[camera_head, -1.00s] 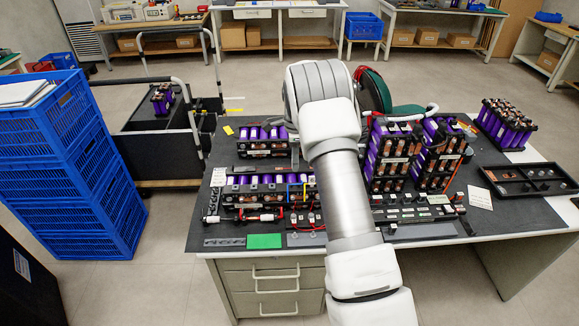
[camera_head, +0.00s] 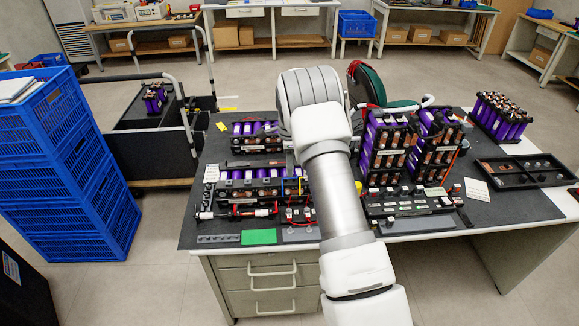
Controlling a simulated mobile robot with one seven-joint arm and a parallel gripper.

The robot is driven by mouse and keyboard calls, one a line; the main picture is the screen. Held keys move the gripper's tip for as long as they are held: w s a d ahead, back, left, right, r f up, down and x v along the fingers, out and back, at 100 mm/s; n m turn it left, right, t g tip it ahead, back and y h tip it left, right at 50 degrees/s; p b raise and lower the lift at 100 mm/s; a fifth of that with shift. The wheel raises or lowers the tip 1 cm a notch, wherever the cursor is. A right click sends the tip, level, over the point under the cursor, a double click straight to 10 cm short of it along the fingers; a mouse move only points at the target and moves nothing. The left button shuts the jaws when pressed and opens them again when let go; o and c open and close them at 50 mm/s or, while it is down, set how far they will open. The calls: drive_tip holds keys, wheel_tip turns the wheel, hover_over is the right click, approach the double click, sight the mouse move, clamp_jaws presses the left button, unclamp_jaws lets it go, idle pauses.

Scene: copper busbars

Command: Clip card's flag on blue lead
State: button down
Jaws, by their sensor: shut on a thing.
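A thin blue lead (camera_head: 283,187) shows on the front battery module (camera_head: 250,192), just left of a yellow lead (camera_head: 299,186). Both are small and partly crowded by my arm. White printed cards lie on the bench, one (camera_head: 211,173) at the left of that module and one (camera_head: 477,189) at the right. I cannot tell which card the task means, and no flag can be made out. My arm reaches over the bench right of the blue lead. My gripper is hidden behind the arm, so its jaws and anything in them do not show.
Tall purple-celled modules (camera_head: 384,150) stand right of my arm, with a black terminal strip (camera_head: 410,203) in front. A black tray (camera_head: 528,171) lies at the right. A green pad (camera_head: 259,237) lies at the front edge. Blue crates (camera_head: 65,170) are stacked at the left.

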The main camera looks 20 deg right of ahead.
drive_tip(key=shift+f, duration=0.2)
idle(0.6)
drive_tip(key=shift+f+b, duration=0.3)
drive_tip(key=shift+b, duration=0.05)
drive_tip(key=shift+f+b, duration=0.35)
drive_tip(key=shift+f, duration=0.3)
drive_tip(key=c, duration=0.8)
unclamp_jaws()
drive_tip(key=shift+o, duration=0.2)
drive_tip(key=shift+r, duration=0.1)
drive_tip(key=shift+r+p, duration=1.75)
drive_tip(key=shift+r, duration=1.25)
